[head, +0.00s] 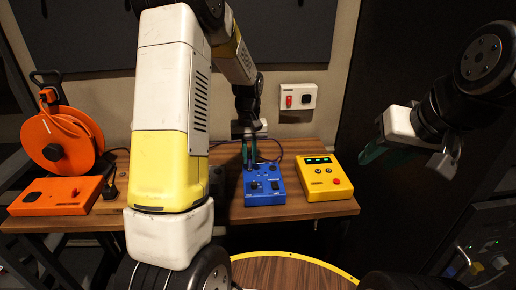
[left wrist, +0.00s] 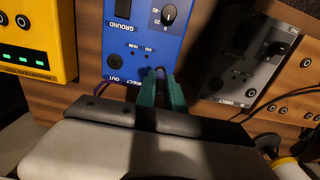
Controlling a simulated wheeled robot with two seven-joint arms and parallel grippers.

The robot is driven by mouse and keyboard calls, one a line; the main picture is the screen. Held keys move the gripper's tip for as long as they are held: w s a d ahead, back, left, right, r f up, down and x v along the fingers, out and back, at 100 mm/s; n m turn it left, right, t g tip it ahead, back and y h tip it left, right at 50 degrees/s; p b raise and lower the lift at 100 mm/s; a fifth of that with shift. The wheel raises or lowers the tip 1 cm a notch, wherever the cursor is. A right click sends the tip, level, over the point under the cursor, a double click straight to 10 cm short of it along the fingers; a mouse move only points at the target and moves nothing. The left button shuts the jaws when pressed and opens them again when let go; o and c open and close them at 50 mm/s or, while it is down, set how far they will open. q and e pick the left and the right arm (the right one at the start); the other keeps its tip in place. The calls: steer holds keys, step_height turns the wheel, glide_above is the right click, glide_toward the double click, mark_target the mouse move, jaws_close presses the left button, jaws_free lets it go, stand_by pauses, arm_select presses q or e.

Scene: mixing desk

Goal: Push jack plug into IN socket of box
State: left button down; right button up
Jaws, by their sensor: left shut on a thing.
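The blue box (head: 264,186) lies on the wooden desk and also fills the top middle of the left wrist view (left wrist: 145,45). It has a black knob, a GROUND switch and an OUT socket (left wrist: 115,61). My left gripper (head: 249,163) is at the box's far edge. Its green fingers (left wrist: 161,82) are shut together against that end, beside the OUT socket. The jack plug between them is almost wholly hidden; I cannot tell how deep it sits. The IN socket's label is not readable. My right gripper (head: 378,150) hangs empty in the air at the right, its opening unclear.
A yellow box (head: 324,178) with a green display stands right of the blue box. A dark grey box (left wrist: 247,60) is close on its other side. An orange cable reel (head: 62,140) and orange box (head: 62,195) are at the left. My left arm hides the desk's middle.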

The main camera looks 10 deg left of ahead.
mark_target(249, 156)
arm_select(q)
steer(key=shift+f, duration=0.5)
stand_by(0.7)
steer(key=c, duration=1.3)
jaws_free()
steer(key=shift+c, duration=0.2)
steer(key=shift+r, duration=3.95)
steer(key=shift+r, duration=0.1)
steer(key=s+r+m+t+h, duration=0.1)
steer(key=s+r+m+t, duration=0.15)
steer(key=s+r, duration=0.75)
steer(key=s+d+r+t, duration=0.1)
steer(key=s+t, duration=0.1)
steer(key=s, duration=0.5)
steer(key=s+d+r+m+t+h, duration=0.1)
steer(key=s+r, duration=0.1)
steer(key=s, duration=0.5)
steer(key=shift+r+t, duration=0.2)
steer(key=shift+t, duration=0.15)
